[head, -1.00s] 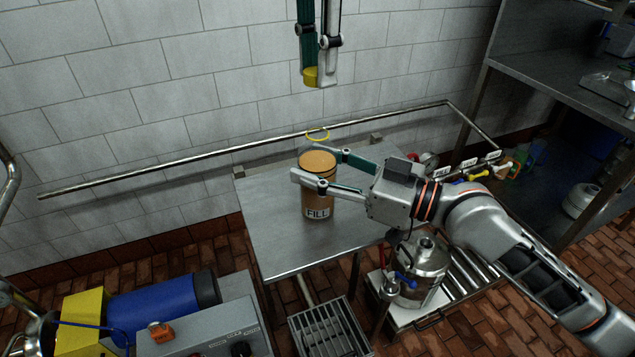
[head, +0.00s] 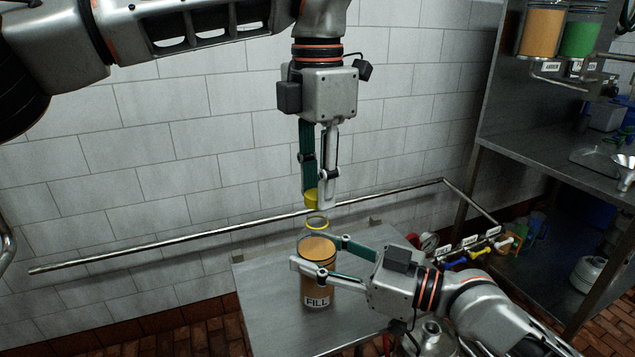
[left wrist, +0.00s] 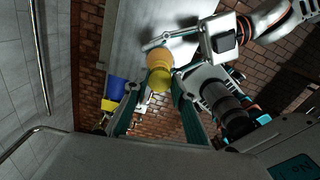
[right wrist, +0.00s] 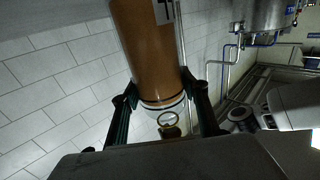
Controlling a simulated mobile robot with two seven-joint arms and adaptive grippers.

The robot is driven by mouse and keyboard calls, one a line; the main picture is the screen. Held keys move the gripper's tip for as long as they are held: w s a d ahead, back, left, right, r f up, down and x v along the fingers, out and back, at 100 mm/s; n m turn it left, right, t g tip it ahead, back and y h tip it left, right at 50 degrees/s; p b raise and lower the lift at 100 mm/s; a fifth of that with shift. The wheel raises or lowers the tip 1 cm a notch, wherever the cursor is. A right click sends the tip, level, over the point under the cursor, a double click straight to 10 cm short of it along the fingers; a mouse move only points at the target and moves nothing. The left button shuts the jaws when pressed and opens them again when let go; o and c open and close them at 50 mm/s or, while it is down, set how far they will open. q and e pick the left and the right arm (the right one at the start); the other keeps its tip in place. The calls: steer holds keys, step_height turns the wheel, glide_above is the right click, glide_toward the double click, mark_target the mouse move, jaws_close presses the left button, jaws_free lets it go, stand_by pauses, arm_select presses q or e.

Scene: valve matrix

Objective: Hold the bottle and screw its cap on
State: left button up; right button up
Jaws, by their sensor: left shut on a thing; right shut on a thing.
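An orange-filled bottle (head: 314,291) with a FILL label stands upright on the steel table, its clear neck ending in a yellow rim (head: 317,224). My right gripper (head: 306,250) is shut around the bottle's upper body from the right. In the right wrist view the bottle (right wrist: 150,50) sits between its fingers. My left gripper (head: 318,200) points down and is shut on the yellow cap (head: 311,199), a small gap above the neck and slightly left of it. In the left wrist view the cap (left wrist: 159,83) partly overlaps the bottle (left wrist: 158,58).
The steel table (head: 262,300) is clear left of the bottle. A metal rail (head: 150,250) runs along the tiled wall behind. Labelled valves (head: 478,252) are at the right, beside a shelf unit (head: 530,150). A steel vessel (head: 430,338) stands near my right arm.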

arm_select(q)
steer(key=shift+f, duration=0.1)
steer(key=shift+f, duration=0.8)
steer(key=shift+f, duration=0.55)
steer(key=m, duration=0.6)
steer(key=shift+m, duration=0.4)
steer(key=m, duration=1.2)
steer(key=shift+s, duration=0.1)
steer(key=m, duration=0.3)
steer(key=shift+m, duration=0.3)
steer(key=m, duration=0.4)
steer(key=shift+m, duration=0.3)
